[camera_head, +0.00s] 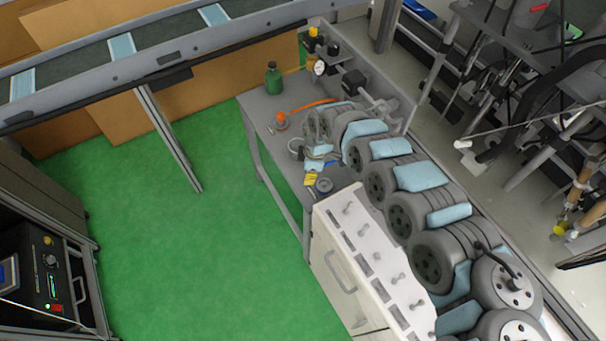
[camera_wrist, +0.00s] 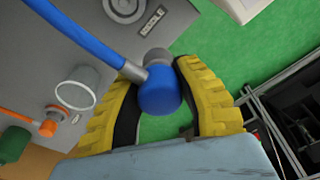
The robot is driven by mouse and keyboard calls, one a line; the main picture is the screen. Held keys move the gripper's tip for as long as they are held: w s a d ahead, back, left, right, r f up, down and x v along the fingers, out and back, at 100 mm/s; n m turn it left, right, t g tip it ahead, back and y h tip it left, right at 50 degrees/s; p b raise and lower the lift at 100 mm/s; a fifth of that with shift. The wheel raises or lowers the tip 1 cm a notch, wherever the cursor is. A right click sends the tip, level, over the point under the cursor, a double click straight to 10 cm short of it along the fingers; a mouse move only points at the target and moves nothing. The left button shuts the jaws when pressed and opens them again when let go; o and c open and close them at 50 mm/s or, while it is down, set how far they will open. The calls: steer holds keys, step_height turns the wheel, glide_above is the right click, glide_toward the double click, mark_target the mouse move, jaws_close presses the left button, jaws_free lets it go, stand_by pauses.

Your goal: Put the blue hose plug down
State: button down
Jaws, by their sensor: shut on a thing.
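The blue hose plug (camera_wrist: 160,92) is between the two yellow ribbed fingers of my gripper (camera_wrist: 160,72) in the wrist view. Its blue hose (camera_wrist: 82,35) runs up and left over the grey table (camera_wrist: 185,20). A grey collar (camera_wrist: 133,72) joins hose and plug. My gripper is shut on the plug near the table edge, with green floor showing beyond. In the head view my gripper (camera_head: 312,178) shows yellow at the table's front, and a small bit of blue (camera_head: 332,163) shows beside it; the plug itself is mostly hidden there. The height above the table is unclear.
An orange hose plug (camera_head: 281,117) and a clear cup (camera_head: 296,147) stand on the table, with a green bottle (camera_head: 272,77) at its far corner. A round grey part (camera_head: 324,185) sits near the front edge. A white drawer cabinet (camera_head: 345,265) adjoins the table.

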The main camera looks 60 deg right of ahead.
steer(key=shift+w+d+f+b, duration=0.25)
steer(key=shift+f+b, duration=0.1)
steer(key=shift+f, duration=0.1)
steer(key=shift+w+d+r, duration=0.1)
steer(key=shift+w+d, duration=0.05)
steer(key=shift+d, duration=0.1)
steer(key=w+d, duration=0.1)
steer(key=b, duration=0.3)
glide_above(302, 175)
steer(key=s+a, duration=0.1)
steer(key=s, duration=0.1)
steer(key=shift+w+a+f, duration=0.1)
steer(key=shift+w+f, duration=0.05)
steer(key=shift+f, duration=1.05)
steer(key=shift+w+f, duration=0.1)
steer(key=shift+f, duration=1.1)
steer(key=shift+w+d+f+b, duration=0.2)
steer(key=shift+d+f+b, duration=0.15)
steer(key=shift+f+b, duration=0.35)
steer(key=shift+w+d+f+b, duration=0.2)
steer(key=shift+w+f+b, duration=0.3)
steer(key=shift+b, duration=0.4)
steer(key=shift+s+f+b, duration=0.2)
steer(key=shift+f+b, duration=0.3)
steer(key=shift+f, duration=0.7)
steer(key=shift+f, duration=0.25)
steer(key=c, duration=0.8)
jaws_free()
steer(key=shift+r, duration=0.1)
